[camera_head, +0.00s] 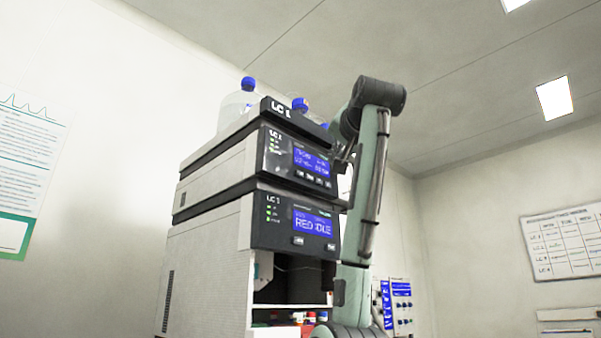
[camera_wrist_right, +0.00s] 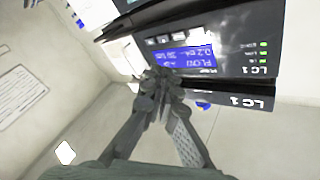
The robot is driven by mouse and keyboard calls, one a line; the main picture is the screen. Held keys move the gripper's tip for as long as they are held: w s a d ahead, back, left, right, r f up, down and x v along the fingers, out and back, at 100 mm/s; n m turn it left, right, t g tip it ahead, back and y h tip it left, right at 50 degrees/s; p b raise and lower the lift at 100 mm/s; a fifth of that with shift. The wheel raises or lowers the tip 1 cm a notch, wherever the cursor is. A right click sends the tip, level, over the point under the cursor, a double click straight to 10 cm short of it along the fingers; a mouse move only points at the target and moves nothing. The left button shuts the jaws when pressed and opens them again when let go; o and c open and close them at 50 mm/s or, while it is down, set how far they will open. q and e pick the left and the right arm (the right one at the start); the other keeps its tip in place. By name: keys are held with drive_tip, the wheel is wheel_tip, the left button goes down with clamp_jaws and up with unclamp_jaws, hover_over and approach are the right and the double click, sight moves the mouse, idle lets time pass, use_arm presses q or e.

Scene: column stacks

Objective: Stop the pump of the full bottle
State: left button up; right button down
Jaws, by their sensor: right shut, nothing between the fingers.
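The LC1 stack stands at the centre of the head view. Its upper pump module (camera_head: 297,163) has a blue screen with flow text and a row of small buttons beneath it. The same panel shows upside down in the right wrist view (camera_wrist_right: 225,58). On the top tray (camera_head: 293,120) stand a clear bottle (camera_head: 238,108) with a blue cap and other blue-capped bottles (camera_head: 299,104), mostly hidden; their fill levels are unclear. My right gripper (camera_wrist_right: 162,78) is shut and empty, its tips overlapping the screen's edge in the wrist view; contact cannot be told. My left gripper is out of view.
A lower module (camera_head: 295,226) reads RED IDLE, above an open bay with small coloured-capped items (camera_head: 300,318). My right arm rises close along the stack's right side. A wall panel with blue labels (camera_head: 398,305) is behind it. Posters hang on both walls.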

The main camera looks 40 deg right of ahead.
sight(304, 175)
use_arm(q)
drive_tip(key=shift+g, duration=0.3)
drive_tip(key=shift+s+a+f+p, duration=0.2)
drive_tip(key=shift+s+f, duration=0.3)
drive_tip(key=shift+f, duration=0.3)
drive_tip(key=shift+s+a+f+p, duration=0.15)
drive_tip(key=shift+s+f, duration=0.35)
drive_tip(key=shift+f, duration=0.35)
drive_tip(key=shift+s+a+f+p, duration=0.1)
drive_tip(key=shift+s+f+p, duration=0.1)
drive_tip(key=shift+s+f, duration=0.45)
use_arm(e)
drive_tip(key=shift+w+a, duration=0.2)
drive_tip(key=shift+w, duration=1.7)
drive_tip(key=shift+w+a, duration=0.15)
drive_tip(key=shift+w, duration=1.7)
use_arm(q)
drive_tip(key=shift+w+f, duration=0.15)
use_arm(e)
drive_tip(key=shift+w, duration=0.1)
drive_tip(key=shift+w, duration=0.3)
drive_tip(key=shift+w, duration=0.4)
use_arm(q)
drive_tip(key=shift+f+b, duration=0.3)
use_arm(e)
drive_tip(key=shift+s, duration=0.8)
